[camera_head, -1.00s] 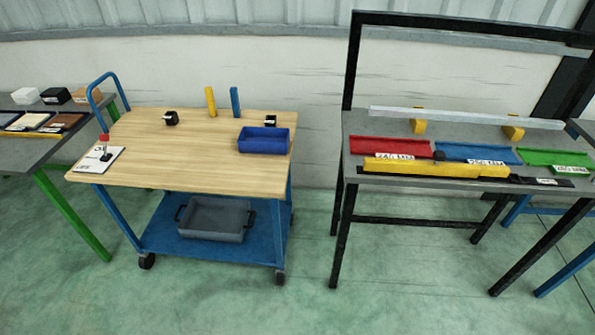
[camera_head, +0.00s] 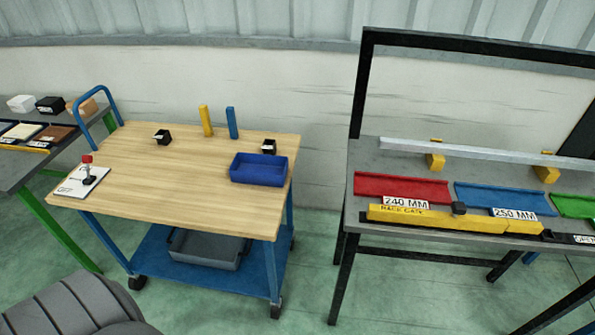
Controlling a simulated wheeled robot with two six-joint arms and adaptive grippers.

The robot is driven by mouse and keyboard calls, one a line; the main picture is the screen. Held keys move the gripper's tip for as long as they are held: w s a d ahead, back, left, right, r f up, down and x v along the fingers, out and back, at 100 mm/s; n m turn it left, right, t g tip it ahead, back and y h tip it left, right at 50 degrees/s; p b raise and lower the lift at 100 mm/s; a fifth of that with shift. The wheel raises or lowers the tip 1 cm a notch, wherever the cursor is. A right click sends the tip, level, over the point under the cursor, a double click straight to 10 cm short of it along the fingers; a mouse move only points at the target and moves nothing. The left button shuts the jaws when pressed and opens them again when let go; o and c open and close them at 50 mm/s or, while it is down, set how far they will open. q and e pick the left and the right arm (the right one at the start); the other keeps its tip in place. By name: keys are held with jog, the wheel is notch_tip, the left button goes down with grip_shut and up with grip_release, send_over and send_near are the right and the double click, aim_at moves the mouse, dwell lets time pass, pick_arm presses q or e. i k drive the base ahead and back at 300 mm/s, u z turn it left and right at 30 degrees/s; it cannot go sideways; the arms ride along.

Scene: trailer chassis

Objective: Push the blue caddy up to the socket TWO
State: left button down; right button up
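A blue open-topped bin, which looks like the blue caddy (camera_head: 258,170), stands on the wooden top of the blue cart near its right edge. A small black block (camera_head: 268,146) stands close behind it, and another black block (camera_head: 162,136) stands at the back left of the top. No readable mark tells me which, if either, is socket TWO. Neither of my grippers is in view.
The wooden cart top (camera_head: 180,190) also bears yellow (camera_head: 206,121) and blue (camera_head: 232,123) posts and a white plate (camera_head: 78,184) with a red-topped lever. A grey tray (camera_head: 205,248) sits below. A black-framed bench (camera_head: 357,160) stands right; green floor separates them.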

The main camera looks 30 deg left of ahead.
aim_at(248, 169)
jog(key=u, duration=0.15)
jog(key=i, duration=1)
jog(key=u, duration=0.6)
